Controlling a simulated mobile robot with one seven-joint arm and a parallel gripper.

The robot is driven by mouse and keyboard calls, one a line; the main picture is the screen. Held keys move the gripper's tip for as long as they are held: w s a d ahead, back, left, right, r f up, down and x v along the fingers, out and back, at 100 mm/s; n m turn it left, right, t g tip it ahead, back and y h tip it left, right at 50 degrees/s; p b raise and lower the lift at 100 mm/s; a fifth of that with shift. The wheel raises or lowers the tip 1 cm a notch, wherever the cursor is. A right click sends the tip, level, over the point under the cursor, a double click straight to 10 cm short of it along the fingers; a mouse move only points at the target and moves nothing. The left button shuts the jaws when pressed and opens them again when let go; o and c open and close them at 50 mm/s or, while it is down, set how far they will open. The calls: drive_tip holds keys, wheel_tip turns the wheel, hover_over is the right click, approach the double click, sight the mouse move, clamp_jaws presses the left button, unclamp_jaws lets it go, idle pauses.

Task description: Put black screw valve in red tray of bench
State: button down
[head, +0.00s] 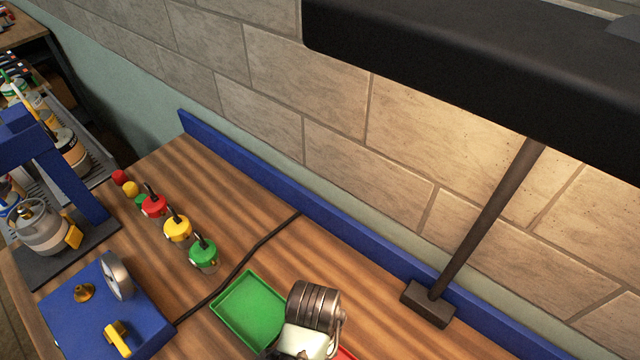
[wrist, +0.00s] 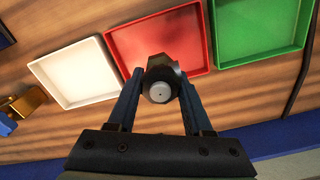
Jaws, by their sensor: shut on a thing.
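In the wrist view my gripper (wrist: 160,100) is shut on the black screw valve (wrist: 160,74), a dark round piece with a pale grey disc facing the camera. The valve appears in front of the lower edge of the red tray (wrist: 135,40). Its height above the tray cannot be told. In the head view only a small edge of the red tray (head: 345,353) shows at the bottom; the rest is hidden or out of frame. The valve and fingertips cannot be made out there. The wooden bench (head: 240,235) lies below.
In the wrist view a white tray (wrist: 75,75) is left of the red one and a green tray (wrist: 258,35) right. In the head view stand small lidded jars (head: 178,230), a blue box with a gauge (head: 85,310), a black cable (head: 240,265) and a post (head: 490,215) at the wall.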

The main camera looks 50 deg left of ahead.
drive_tip(key=shift+f+p, duration=0.3)
drive_tip(key=shift+f, duration=3.6)
drive_tip(key=shift+f, duration=0.2)
drive_tip(key=shift+c, duration=1.6)
unclamp_jaws()
wheel_tip(320, 180, up, 11)
drive_tip(key=shift+w+r+b, duration=0.1)
drive_tip(key=shift+r+b, duration=0.05)
drive_tip(key=shift+b, duration=0.15)
drive_tip(key=shift+r, duration=0.6)
